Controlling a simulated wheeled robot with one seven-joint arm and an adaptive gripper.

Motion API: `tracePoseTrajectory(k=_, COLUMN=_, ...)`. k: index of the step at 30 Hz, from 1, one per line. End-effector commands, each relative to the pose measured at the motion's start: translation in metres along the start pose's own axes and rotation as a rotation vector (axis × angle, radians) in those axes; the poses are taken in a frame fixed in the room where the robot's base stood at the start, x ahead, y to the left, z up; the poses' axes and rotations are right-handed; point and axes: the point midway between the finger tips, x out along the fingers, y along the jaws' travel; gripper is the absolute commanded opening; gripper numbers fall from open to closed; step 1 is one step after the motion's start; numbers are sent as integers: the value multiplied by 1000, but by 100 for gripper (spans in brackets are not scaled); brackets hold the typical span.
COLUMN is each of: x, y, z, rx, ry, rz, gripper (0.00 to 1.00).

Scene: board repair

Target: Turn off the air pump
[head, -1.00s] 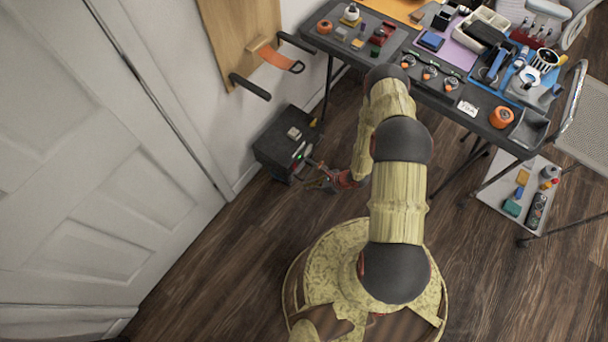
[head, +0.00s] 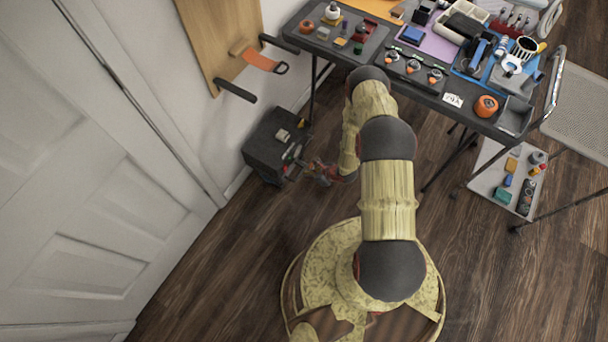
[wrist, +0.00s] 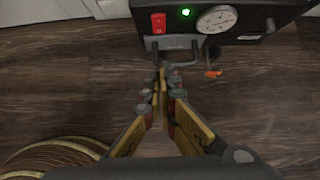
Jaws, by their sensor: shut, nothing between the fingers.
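The air pump (head: 268,143) is a dark box on the floor by the wall. In the wrist view its front panel (wrist: 262,18) shows a red rocker switch (wrist: 158,23), a lit green light (wrist: 185,12) and a round white gauge (wrist: 216,19). A handle-like metal bracket (wrist: 172,46) sits below the switch. My gripper (wrist: 162,75) is shut and empty, its fingertips just below the bracket and switch in the picture. I cannot tell whether the tips touch the bracket. In the head view my gripper (head: 308,166) is at the pump's front right side.
A dark workbench (head: 460,98) with many tools stands behind. A low cart (head: 490,180) stands at right. The wooden floor around the pump is mostly clear.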

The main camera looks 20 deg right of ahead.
Motion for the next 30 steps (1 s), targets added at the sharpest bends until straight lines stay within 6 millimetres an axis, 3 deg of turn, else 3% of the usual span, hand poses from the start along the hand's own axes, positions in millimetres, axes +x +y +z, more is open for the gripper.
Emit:
tracePoseTrajectory(k=13, x=90, y=2, z=-3, rx=-3, ry=0, rz=3, gripper=0)
tracePoseTrajectory(k=18, x=104, y=0, z=18, rx=-4, ry=-1, rz=1, gripper=0)
tracePoseTrajectory(k=30, x=111, y=1, z=28, rx=-1, ry=0, rz=1, gripper=0)
